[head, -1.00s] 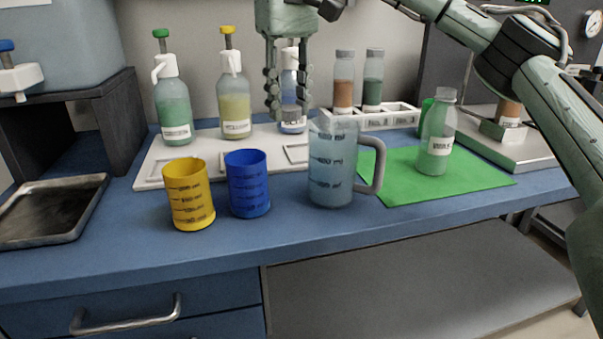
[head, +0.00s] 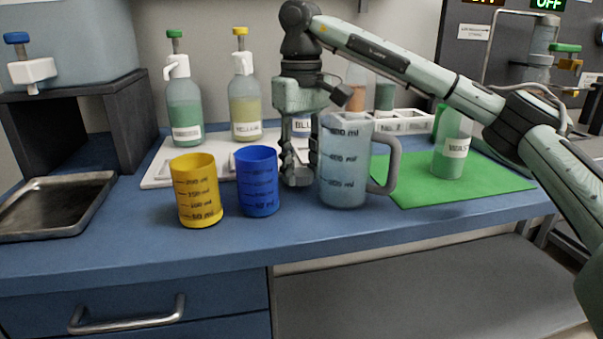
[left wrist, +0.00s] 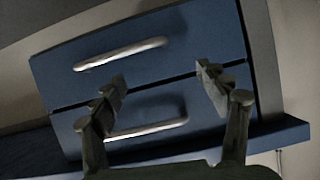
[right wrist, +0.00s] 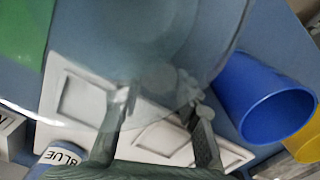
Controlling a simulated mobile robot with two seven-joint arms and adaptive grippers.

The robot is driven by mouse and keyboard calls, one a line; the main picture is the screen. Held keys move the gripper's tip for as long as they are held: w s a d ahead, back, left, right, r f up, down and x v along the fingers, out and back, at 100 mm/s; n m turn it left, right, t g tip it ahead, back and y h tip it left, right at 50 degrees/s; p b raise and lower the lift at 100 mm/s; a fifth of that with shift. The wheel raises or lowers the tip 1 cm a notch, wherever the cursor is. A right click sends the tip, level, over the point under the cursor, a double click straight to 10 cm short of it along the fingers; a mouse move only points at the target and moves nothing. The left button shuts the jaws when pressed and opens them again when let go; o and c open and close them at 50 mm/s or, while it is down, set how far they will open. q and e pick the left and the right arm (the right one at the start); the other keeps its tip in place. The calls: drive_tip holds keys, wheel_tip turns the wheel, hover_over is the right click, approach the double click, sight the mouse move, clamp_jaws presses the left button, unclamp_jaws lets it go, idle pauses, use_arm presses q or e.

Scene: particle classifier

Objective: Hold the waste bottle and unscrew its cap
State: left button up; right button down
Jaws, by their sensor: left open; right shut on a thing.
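The waste bottle (head: 452,148), translucent with pale green contents and a white label, stands upright on the green mat (head: 485,192) at the right of the head view. My right forearm crosses in front of its top, so its cap cannot be seen. My right gripper (head: 299,180) points down, far left of the bottle, against the left side of the clear graduated jug (head: 345,165). It is shut on the jug; the exact contact is unclear, though its fingers meet the clear wall in the right wrist view (right wrist: 160,105). My left gripper (left wrist: 160,85) is open and empty before the drawers.
A blue cup (head: 257,185) and a yellow cup (head: 198,195) stand left of the right gripper. Capped bottles (head: 184,108) stand on a white tray (head: 158,172) behind. A metal tray (head: 60,205) lies far left. The front strip of the blue table is clear.

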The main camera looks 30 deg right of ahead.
sight(302, 172)
use_arm(q)
drive_tip(key=shift+w+d+r, duration=0.15)
drive_tip(key=shift+d+r, duration=0.05)
drive_tip(key=shift+r, duration=0.1)
use_arm(e)
drive_tip(key=shift+f, duration=0.5)
use_arm(q)
drive_tip(key=shift+d, duration=0.1)
use_arm(e)
drive_tip(key=shift+f, duration=0.15)
drive_tip(key=c, duration=1.1)
unclamp_jaws()
use_arm(q)
drive_tip(key=shift+r, duration=0.15)
use_arm(e)
drive_tip(key=shift+r, duration=0.45)
wheel_tip(302, 172, up, 6)
drive_tip(key=shift+r+p, duration=0.2)
drive_tip(key=shift+p, duration=0.55)
use_arm(q)
drive_tip(key=s+a+f+n+g+y+p, duration=0.1)
drive_tip(key=s+a+f+g+y, duration=0.3)
drive_tip(key=s+a+f+g, duration=0.3)
drive_tip(key=shift+s+a+f+g+p, duration=0.4)
drive_tip(key=shift+s+a+f, duration=1.05)
drive_tip(key=shift+s+a, duration=0.55)
use_arm(e)
drive_tip(key=shift+r, duration=2.5)
